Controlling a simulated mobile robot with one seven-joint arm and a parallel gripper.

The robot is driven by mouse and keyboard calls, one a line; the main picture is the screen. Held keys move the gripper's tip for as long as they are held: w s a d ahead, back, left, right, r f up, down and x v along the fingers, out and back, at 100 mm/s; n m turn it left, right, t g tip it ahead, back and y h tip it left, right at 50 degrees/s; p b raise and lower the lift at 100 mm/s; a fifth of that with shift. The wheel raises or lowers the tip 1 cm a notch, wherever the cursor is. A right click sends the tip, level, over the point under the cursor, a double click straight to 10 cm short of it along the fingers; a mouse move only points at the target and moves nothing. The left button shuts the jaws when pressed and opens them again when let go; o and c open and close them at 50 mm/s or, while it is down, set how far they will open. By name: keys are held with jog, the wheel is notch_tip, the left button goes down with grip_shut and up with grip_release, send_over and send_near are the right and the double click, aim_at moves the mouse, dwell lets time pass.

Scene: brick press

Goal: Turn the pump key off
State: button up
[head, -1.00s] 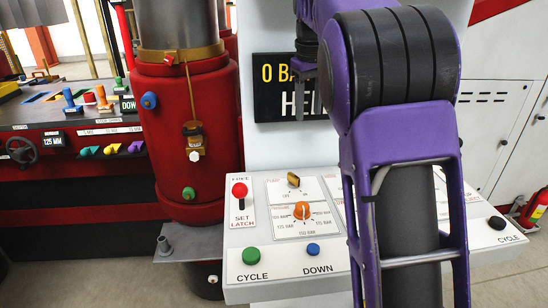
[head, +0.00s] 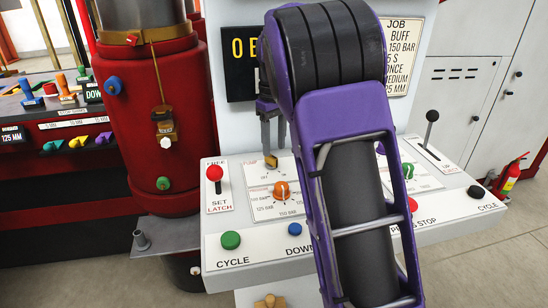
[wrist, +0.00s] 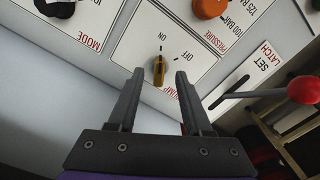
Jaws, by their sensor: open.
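The pump key (head: 271,161) is a small yellow-brass key on the white panel, above the orange pressure knob (head: 282,190). In the wrist view the key (wrist: 159,72) stands out from the plate marked PUMP, its long axis in line with the ON mark; the OFF mark lies to its right. My gripper (head: 272,147) is open, pointing down just over the key. In the wrist view the fingertips of my gripper (wrist: 160,76) appear on either side of the key, with a gap on both sides. I cannot tell how deep they reach.
The red-knobbed set/latch lever (head: 214,173) stands left of the key. The green cycle button (head: 230,240) and blue down button (head: 294,229) are at the front edge. A black-knobbed lever (head: 431,117) is at right. My arm hides the panel's middle.

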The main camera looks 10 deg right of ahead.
aim_at(274, 157)
jog(key=shift+f, duration=1.7)
grip_shut()
